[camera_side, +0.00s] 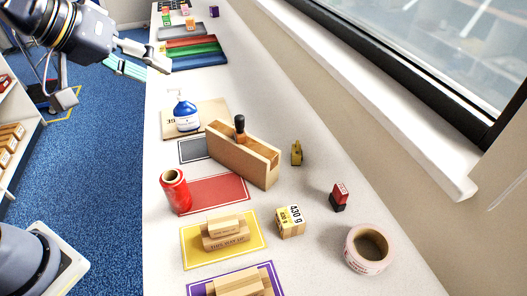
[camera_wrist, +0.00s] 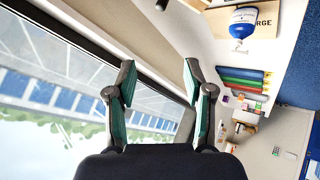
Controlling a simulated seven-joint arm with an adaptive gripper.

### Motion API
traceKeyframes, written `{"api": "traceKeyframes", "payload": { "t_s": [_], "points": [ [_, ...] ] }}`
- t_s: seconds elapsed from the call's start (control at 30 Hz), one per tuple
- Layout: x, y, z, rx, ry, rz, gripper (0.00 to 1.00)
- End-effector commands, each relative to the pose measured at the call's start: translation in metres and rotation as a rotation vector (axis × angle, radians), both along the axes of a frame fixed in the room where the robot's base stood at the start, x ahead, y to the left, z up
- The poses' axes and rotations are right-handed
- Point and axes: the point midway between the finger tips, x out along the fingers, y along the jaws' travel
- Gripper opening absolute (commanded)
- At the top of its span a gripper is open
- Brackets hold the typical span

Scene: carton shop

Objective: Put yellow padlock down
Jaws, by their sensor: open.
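A small yellow-olive padlock (camera_side: 297,152) stands on the white bench in the side view, just right of a wooden block with a dark-handled tool. It is small in the picture, and nothing is touching it. My gripper (camera_side: 148,60) is at the upper left of the side view, over the bench's left edge, well away from the padlock. In the wrist view my gripper (camera_wrist: 158,66) has its two fingers spread with nothing between them. The padlock does not show in the wrist view.
The wooden block (camera_side: 240,160) stands left of the padlock. A blue-labelled pump bottle (camera_side: 187,117), red roll (camera_side: 174,190), yellow-labelled box (camera_side: 290,222), red-black stamp (camera_side: 339,197) and tape roll (camera_side: 369,250) stand around. The window sill (camera_side: 365,95) borders the right. Bench between padlock and stamp is clear.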

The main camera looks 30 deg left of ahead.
Motion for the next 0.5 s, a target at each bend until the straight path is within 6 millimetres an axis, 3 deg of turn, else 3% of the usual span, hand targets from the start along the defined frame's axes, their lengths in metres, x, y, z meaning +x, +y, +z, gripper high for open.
{"api": "traceKeyframes", "payload": {
  "t_s": [0.03, 0.1, 0.2, 0.3, 0.5],
  "points": [
    [-0.030, 0.023, -0.010, 0.099, 0.034, -0.037, 0.52],
    [-0.066, 0.047, -0.027, 0.222, 0.097, -0.098, 0.52],
    [-0.102, 0.069, -0.045, 0.329, 0.169, -0.159, 0.52],
    [-0.119, 0.078, -0.053, 0.376, 0.207, -0.192, 0.52],
    [-0.123, 0.079, -0.055, 0.387, 0.217, -0.202, 0.52]
  ]
}}
